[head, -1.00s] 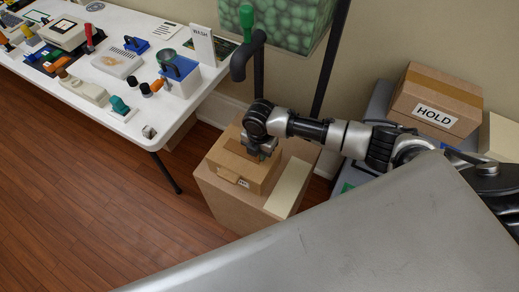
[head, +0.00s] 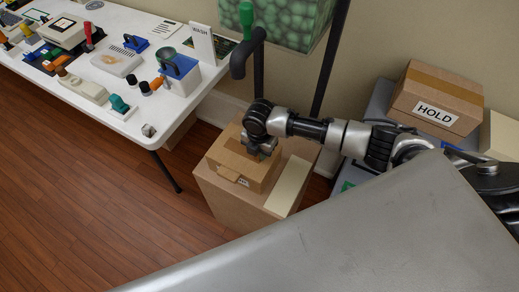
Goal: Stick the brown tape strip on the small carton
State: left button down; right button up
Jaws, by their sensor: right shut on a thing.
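The small carton (head: 257,182) is a brown box on top of a larger carton (head: 222,200), in the middle of the head view. A brown tape strip (head: 234,158) shows as a darker band on its top, running toward my right gripper. My right gripper (head: 262,153) points down at the far right part of the carton's top, shut on the tape strip. The wrist and fingers hide the strip's far end, so I cannot tell how much of it lies flat. A small brown flap (head: 228,174) shows at the front edge. My left gripper is out of view.
A white table (head: 118,118) with handhelds and tools stands at the left. A black pipe stand (head: 258,70) rises behind the cartons. A carton marked HOLD (head: 440,85) sits at the right. A pale panel (head: 288,188) lies beside the small carton. The wooden floor is clear.

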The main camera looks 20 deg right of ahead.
dwell(0.3)
jog(key=o, duration=0.9)
jog(key=shift+f, duration=0.1)
jog(key=shift+c, duration=0.2)
notch_tip(320, 180, up, 6)
jog(key=p, duration=0.6)
